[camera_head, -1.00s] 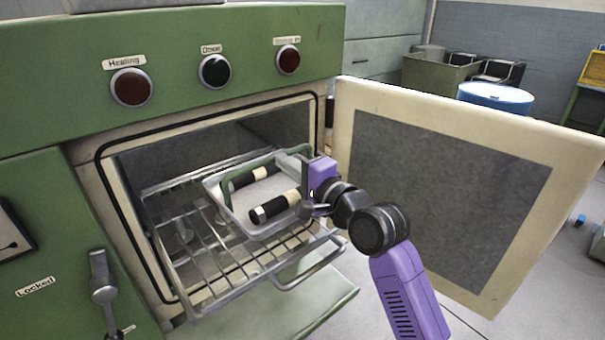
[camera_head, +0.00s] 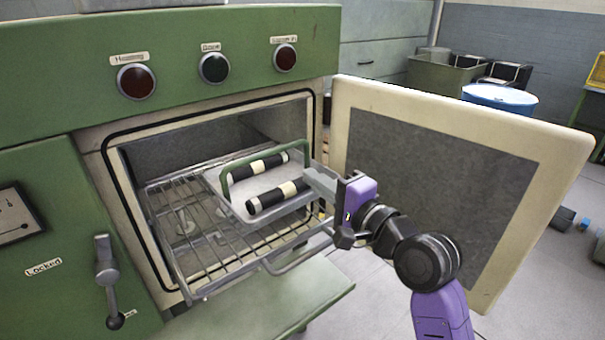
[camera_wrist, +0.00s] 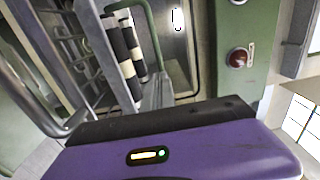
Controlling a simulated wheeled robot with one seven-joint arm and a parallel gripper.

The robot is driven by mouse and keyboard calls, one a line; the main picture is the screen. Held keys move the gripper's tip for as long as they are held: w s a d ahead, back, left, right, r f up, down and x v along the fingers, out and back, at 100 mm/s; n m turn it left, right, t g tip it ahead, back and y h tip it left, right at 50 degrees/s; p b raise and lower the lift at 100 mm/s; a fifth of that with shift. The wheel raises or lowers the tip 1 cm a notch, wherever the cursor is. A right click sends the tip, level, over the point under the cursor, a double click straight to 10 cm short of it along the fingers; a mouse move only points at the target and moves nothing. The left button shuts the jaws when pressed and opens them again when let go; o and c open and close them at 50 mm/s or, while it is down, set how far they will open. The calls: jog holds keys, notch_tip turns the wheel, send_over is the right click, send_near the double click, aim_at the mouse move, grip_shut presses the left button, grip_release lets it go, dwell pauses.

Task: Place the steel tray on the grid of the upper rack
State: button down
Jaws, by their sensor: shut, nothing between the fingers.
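The steel tray (camera_head: 232,207) is a shallow grey pan with a green handle (camera_head: 226,178). It lies on the wire grid of the rack (camera_head: 205,275), which juts out of the open chamber. Two black rolls with pale bands (camera_head: 278,197) lie in the tray. My gripper (camera_head: 312,180) is shut and empty at the tray's right side, its fingers pointing at the tray. I cannot tell whether they touch its rim. In the wrist view, the fingers (camera_wrist: 158,88) are close to the tray and the green handle (camera_wrist: 152,35) is beyond them.
The open chamber door (camera_head: 440,170) stands to the right, close behind my gripper and arm. A green panel with round buttons (camera_head: 215,68) is above the chamber. A lever (camera_head: 106,265) is at the left. A green shelf (camera_head: 285,305) is below the rack.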

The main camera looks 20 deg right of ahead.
jog(key=shift+v, duration=1.4)
jog(key=shift+w+r+n, duration=0.1)
jog(key=shift+r+n, duration=0.1)
jog(key=shift+n, duration=0.1)
jog(key=s+d+n+t+h, duration=0.2)
jog(key=s+d+t+h, duration=0.2)
jog(key=s+d+h, duration=0.15)
jog(key=s+a+f+n+g, duration=0.2)
jog(key=s+f+n, duration=0.2)
jog(key=s, duration=0.8)
jog(key=s+a+f+n+g, duration=0.2)
jog(key=s+f+n, duration=0.2)
jog(key=s+f, duration=0.4)
jog(key=s+a+f+n+g, duration=0.2)
jog(key=s+f, duration=0.5)
jog(key=s, duration=1)
jog(key=shift+n, duration=0.9)
